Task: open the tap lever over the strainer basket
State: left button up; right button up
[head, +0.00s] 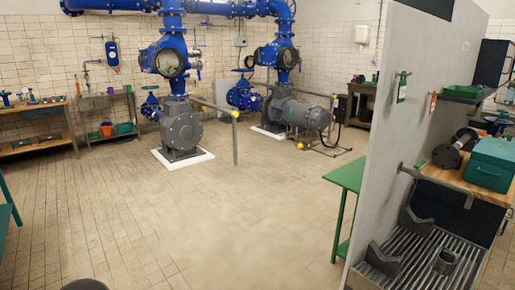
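A grey pipe tap (412,173) sticks out from the grey partition at the right. A small green piece (421,164), which looks like its lever, sits on top; its exact position is too small to tell. Below it is a ribbed metal drain tray (425,240). A grey cup-like part (445,261) stands in the tray toward the front; I cannot tell whether it is the strainer basket. Two dark grey cradle-shaped blocks (416,220) also sit in the tray. Neither of my grippers can be made out in the head view.
The grey partition (385,130) stands left of the tray, with a green table (347,178) beyond it. A teal box (490,163) and a dark flanged part (455,148) sit on the wooden bench behind. The tiled floor (200,225) is clear toward the blue pumps.

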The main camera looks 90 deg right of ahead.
aim_at(417, 165)
jog(key=z, duration=0.05)
jog(key=i, duration=0.25)
jog(key=z, duration=3)
jog(key=k, duration=0.6)
jog(key=z, duration=0.4)
jog(key=i, duration=1.6)
jog(key=u, duration=0.3)
